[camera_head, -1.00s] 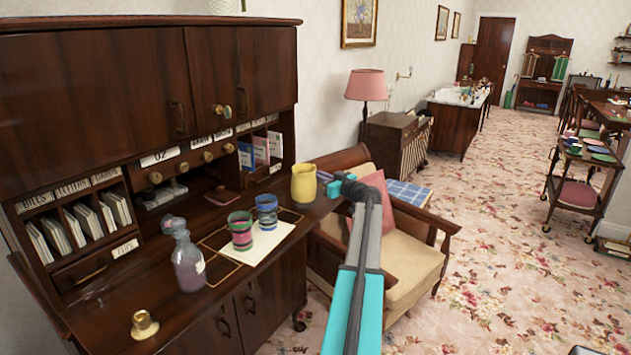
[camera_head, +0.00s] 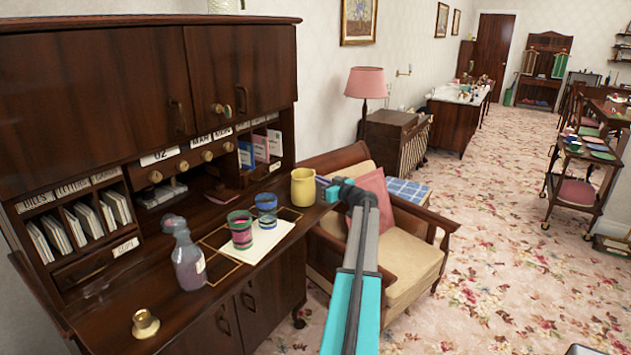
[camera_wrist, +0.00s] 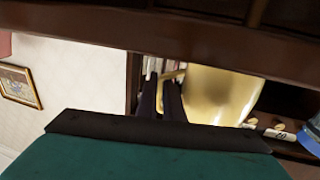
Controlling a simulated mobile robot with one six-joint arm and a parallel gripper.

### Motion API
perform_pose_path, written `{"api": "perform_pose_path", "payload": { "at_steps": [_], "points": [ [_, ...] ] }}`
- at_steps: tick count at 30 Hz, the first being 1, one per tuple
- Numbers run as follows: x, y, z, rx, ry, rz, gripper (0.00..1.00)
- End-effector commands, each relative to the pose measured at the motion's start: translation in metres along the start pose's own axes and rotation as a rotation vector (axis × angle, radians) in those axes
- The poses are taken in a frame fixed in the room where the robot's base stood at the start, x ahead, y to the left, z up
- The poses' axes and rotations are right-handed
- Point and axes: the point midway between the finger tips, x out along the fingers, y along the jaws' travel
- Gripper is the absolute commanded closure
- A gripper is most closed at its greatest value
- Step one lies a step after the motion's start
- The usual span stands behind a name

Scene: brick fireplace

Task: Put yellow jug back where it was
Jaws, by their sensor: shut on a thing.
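The yellow jug (camera_head: 303,188) is upright at the right end of the dark wooden desk (camera_head: 110,300). I cannot tell whether its base touches the desktop. My gripper (camera_head: 322,182) reaches it from the right and is shut on its handle side. In the wrist view the jug (camera_wrist: 222,95) fills the area right of centre. The two dark fingers of my gripper (camera_wrist: 162,97) are close together at its handle, which they partly hide.
A bottle (camera_head: 188,260) and a brass piece (camera_head: 145,324) are nearer. An armchair (camera_head: 415,262) stands right of the desk.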

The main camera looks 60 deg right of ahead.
Motion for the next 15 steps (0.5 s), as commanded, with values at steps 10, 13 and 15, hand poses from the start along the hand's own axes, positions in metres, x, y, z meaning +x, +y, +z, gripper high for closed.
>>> {"api": "perform_pose_path", "payload": {
  "at_steps": [10, 13, 15],
  "points": [
    [0.0004, -0.0006, 0.0004, -0.001, -0.001, -0.001, 0.76],
    [0.0005, -0.0007, 0.0002, -0.001, -0.001, -0.001, 0.74],
    [0.0006, -0.0008, 0.0002, -0.001, -0.001, -0.001, 0.74]
  ]
}}
